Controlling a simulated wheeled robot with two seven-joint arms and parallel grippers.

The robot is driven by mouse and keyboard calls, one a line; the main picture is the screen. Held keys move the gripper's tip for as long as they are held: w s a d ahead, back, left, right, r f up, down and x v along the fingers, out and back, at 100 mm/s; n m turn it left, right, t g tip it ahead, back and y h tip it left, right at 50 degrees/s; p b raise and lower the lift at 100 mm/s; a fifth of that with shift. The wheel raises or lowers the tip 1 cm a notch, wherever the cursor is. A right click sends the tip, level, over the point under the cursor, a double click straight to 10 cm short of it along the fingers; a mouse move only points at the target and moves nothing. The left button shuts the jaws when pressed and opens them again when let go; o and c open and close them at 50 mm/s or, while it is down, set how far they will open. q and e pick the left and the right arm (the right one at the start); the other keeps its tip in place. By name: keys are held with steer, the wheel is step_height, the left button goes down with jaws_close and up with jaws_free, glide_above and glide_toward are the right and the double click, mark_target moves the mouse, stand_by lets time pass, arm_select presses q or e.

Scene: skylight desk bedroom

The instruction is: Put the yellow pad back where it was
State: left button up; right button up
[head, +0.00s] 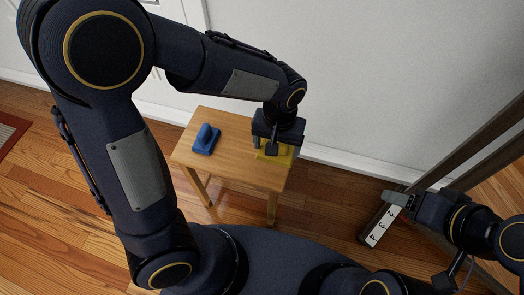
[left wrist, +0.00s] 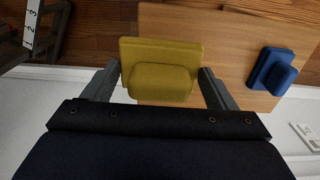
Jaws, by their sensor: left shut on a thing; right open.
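The yellow pad (head: 285,153) is a flat square base with a raised block on top, over the right part of the small wooden table (head: 232,125). My left gripper (head: 272,150) comes from above and hides part of it. In the left wrist view the fingers stand on both sides of the block of the yellow pad (left wrist: 160,82), shut on it. I cannot tell whether its base touches the tabletop. My right gripper (head: 393,197) is open and empty, away at the right near a white numbered strip (head: 378,229).
A blue pad (head: 206,139) of similar shape sits on the left part of the table; it also shows in the left wrist view (left wrist: 272,70). A dark wooden frame (head: 470,135) stands at the right. The white wall (head: 370,80) is close behind the table.

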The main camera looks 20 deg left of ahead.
mark_target(262, 148)
arm_select(q)
steer(key=w+a+f, duration=0.1)
steer(key=f, duration=0.1)
steer(key=w+a+f+b, duration=0.1)
steer(key=a+f, duration=0.1)
steer(key=w+a+f+b, duration=0.1)
steer(key=f, duration=0.1)
steer(key=shift+w+a, duration=0.15)
steer(key=shift+w, duration=0.05)
steer(key=f+b, duration=0.2)
steer(key=f, duration=0.1)
steer(key=shift+w+a+f, duration=0.15)
steer(key=shift+a+f, duration=0.05)
steer(key=shift+f, duration=0.1)
steer(key=shift+r, duration=0.1)
steer(key=shift+c, duration=0.3)
